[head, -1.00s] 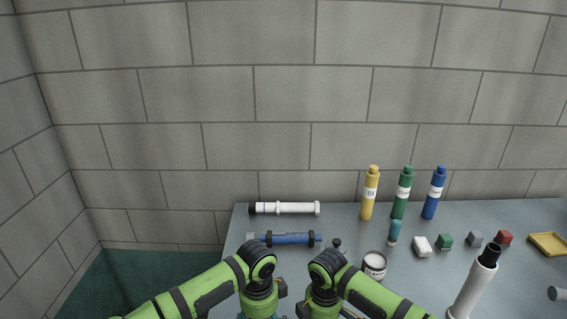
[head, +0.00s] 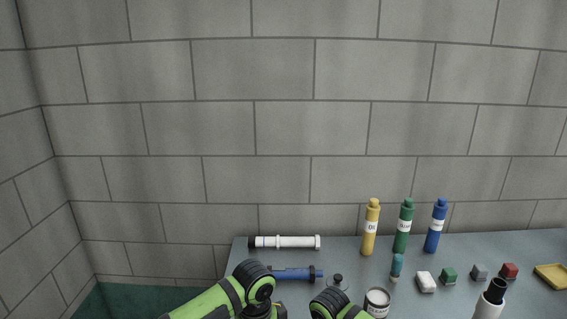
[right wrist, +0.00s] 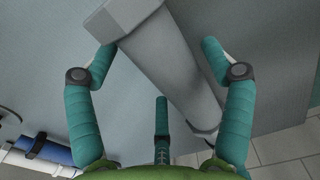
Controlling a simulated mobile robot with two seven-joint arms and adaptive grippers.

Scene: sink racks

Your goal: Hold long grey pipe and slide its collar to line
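The long grey pipe (right wrist: 175,70) runs diagonally through the right wrist view, from top left to lower right. A wider grey section (right wrist: 125,14), perhaps the collar, shows at its upper end, cut by the frame edge. A pale ring shows near its lower end. My right gripper (right wrist: 158,48) is open, with teal fingers spread on either side of the pipe and gaps visible. I cannot make out a line mark. In the head view only parts of my arms show at the bottom; both grippers and the grey pipe are out of that view.
A white pipe (head: 290,242) and a blue pipe (head: 295,275) lie on the grey table's left part. Yellow (head: 370,230), green (head: 404,230) and blue (head: 436,230) bottles stand behind. A can (head: 377,304), small blocks and an upright white tube (head: 489,307) are right.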

